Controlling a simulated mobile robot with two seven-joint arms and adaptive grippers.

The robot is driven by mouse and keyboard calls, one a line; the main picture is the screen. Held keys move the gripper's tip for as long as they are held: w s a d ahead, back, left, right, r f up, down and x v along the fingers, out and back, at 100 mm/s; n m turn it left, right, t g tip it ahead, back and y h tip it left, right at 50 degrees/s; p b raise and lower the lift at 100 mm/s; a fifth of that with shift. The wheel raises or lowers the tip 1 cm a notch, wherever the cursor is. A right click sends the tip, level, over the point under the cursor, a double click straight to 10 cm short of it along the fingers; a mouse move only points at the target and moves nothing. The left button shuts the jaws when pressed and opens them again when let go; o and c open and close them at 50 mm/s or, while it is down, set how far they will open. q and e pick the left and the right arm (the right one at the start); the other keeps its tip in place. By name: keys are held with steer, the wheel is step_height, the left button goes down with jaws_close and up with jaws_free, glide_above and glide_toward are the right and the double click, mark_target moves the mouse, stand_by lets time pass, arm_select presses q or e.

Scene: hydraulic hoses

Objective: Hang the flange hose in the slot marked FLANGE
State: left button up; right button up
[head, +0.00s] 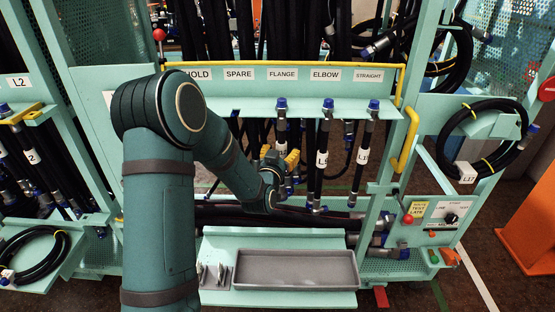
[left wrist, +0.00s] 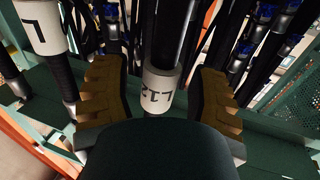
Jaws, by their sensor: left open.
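The flange hose (head: 281,126) stands upright in the rack below the FLANGE label (head: 283,74). Its blue-capped top sits at the slotted shelf (head: 240,105), in line with that label. In the left wrist view the hose's white tag (left wrist: 160,88) reads L12. My left gripper (head: 281,161) is at the hose below the shelf. In the left wrist view, its yellow-brown fingers (left wrist: 160,100) are open, one on each side of the tagged hose, with gaps showing. The hose's lower end is partly hidden by my gripper. My right gripper is not in view.
Tagged hoses hang close by to the right under ELBOW (head: 323,150) and STRAIGHT (head: 364,150). A yellow rail (head: 400,85) frames the label strip. A grey tray (head: 297,269) lies below. A coiled hose (head: 450,130) hangs at the right.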

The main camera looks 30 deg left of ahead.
arm_select(q)
steer(key=v, duration=1.1)
steer(key=shift+s, duration=0.4)
steer(key=s+d+f+m+g+h, duration=0.1)
steer(key=d+f+g+h, duration=0.25)
steer(key=d+f, duration=0.4)
steer(key=s+d+f+g+h, duration=0.15)
steer(key=d+f+g, duration=0.3)
steer(key=f, duration=0.55)
steer(key=s+d+f+g+h, duration=0.4)
steer(key=s+d+f+g, duration=0.3)
steer(key=s+d+f, duration=0.4)
steer(key=shift+s+d+m+g, duration=0.3)
steer(key=shift+s+d, duration=0.45)
